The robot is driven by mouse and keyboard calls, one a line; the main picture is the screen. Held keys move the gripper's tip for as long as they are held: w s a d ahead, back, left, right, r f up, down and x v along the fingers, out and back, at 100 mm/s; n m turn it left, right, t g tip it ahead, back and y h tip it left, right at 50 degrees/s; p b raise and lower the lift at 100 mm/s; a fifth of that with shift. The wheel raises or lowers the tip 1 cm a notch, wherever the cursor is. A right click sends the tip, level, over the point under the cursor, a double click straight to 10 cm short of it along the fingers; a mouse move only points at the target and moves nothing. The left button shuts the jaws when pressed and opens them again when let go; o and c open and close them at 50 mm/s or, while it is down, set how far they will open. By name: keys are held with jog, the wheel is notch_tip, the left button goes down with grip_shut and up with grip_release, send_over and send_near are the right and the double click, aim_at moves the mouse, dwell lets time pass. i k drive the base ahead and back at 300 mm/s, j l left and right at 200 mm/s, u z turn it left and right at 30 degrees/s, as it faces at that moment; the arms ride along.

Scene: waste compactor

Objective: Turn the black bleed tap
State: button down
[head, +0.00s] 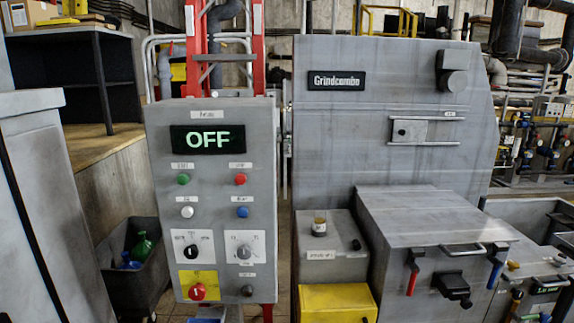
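I cannot tell for sure which black fitting is the bleed tap, as the labels are too small to read. A small black knob (356,244) sits on top of the low grey box, right of a small amber-and-white jar. A larger black fitting (452,286) projects from the front of the grey cabinet, between a red-handled lever (412,272) and a blue-handled lever (495,272). A dark round knob (247,290) is at the lower right of the control panel. My gripper is not in view.
The grey control panel (260,125) stands left of centre, its display reading OFF. The Grindcombo machine (340,140) rises behind the cabinet (400,235) and low box (310,240). A yellow block (337,302) is below the box. A dark bin (138,285) stands at left.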

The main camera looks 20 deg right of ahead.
aim_at(518, 294)
jog(key=k+l+z, duration=0.2)
jog(key=k+l, duration=0.2)
jog(key=l, duration=0.25)
jog(key=k+l+z, duration=0.15)
jog(key=l, duration=0.15)
jog(key=k+l+z, duration=0.1)
jog(key=l, duration=0.3)
jog(key=k+l+z, duration=0.1)
jog(key=k+l, duration=0.15)
jog(key=k+l+z, duration=0.1)
jog(key=l, duration=0.4)
